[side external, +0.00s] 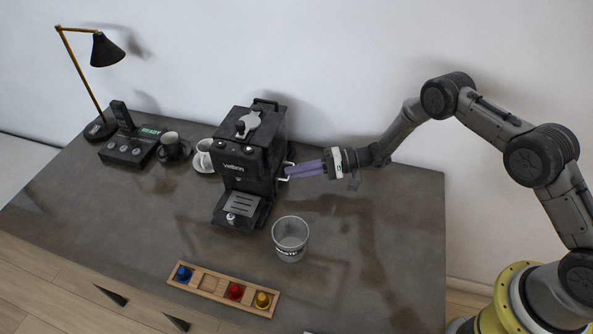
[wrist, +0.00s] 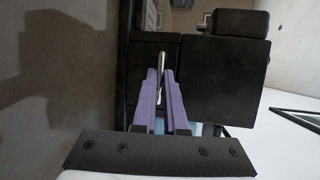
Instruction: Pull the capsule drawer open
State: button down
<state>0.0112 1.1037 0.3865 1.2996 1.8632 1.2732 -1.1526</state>
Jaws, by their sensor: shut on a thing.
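The capsule drawer is on the right side of the black coffee machine (side external: 243,160), and its handle (side external: 285,179) is a light metal bar sticking out from that side. My gripper (side external: 293,172) reaches in from the right with its purple fingers at the handle. In the wrist view, the purple fingertips (wrist: 160,76) are shut on the metal handle (wrist: 161,66), which stands between them. The dark drawer front (wrist: 152,52) is beside the machine's black side panel (wrist: 222,82). I cannot tell from these views whether the drawer sticks out.
A wooden capsule holder (side external: 210,282) with blue, red and yellow capsules lies at the front. Cups (side external: 172,146), a black device (side external: 128,147) and a lamp (side external: 105,50) stand left. The table right of the glass is clear.

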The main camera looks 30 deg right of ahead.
jog(key=s+d, duration=0.6)
jog(key=shift+s+d, duration=0.25)
jog(key=shift+d, duration=0.05)
jog(key=c, duration=1)
grip_release()
jog(key=v, duration=1.3)
jog(key=shift+s+d+r, duration=0.1)
jog(key=shift+s+d, duration=0.05)
jog(key=shift+d, duration=0.15)
jog(key=shift+a, duration=0.1)
